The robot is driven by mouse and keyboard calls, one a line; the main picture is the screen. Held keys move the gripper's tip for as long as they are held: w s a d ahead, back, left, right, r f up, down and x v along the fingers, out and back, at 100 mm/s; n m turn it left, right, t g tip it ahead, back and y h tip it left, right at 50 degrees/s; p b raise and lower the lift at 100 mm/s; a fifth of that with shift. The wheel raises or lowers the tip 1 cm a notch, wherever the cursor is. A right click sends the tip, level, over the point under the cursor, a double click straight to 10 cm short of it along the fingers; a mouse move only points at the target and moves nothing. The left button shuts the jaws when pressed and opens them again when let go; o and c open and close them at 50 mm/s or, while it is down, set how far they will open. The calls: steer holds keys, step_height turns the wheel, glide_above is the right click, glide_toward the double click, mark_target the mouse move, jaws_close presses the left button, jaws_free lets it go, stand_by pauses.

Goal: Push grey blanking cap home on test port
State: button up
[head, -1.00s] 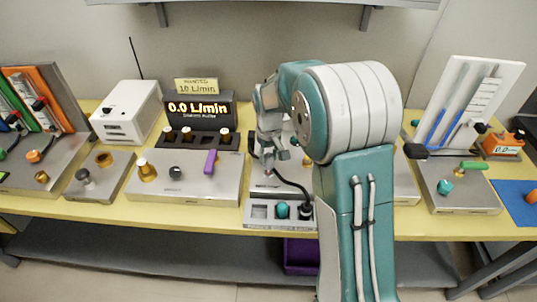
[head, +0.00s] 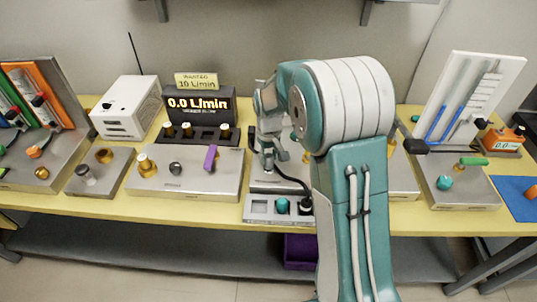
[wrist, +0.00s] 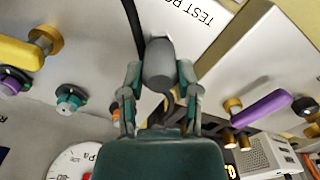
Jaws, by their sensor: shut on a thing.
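My gripper (wrist: 160,85) is shut on the grey blanking cap (wrist: 160,65), which sits between its two fingers in the wrist view. The cap's far end points toward a white panel carrying the partly cut-off label "TEST PO" (wrist: 203,14). The test port itself is hidden behind the cap, so I cannot tell whether the cap touches it or how far it is on. In the head view my gripper (head: 272,160) is over the middle steel unit (head: 262,182), and the cap is too small to make out there.
A black hose (head: 292,182) curves beside my gripper. A tray (head: 253,220) with a teal cap (head: 282,205) is at the table's front edge. A steel block with a purple lever (head: 211,157) stands to the left. A yellow lever (wrist: 28,50) and a gauge (wrist: 72,163) are close in the wrist view.

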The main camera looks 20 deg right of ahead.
mark_target(268, 155)
steer(key=shift+f, duration=0.25)
steer(key=o, duration=1.1)
step_height(268, 155, up, 12)
steer(key=shift+f, duration=0.1)
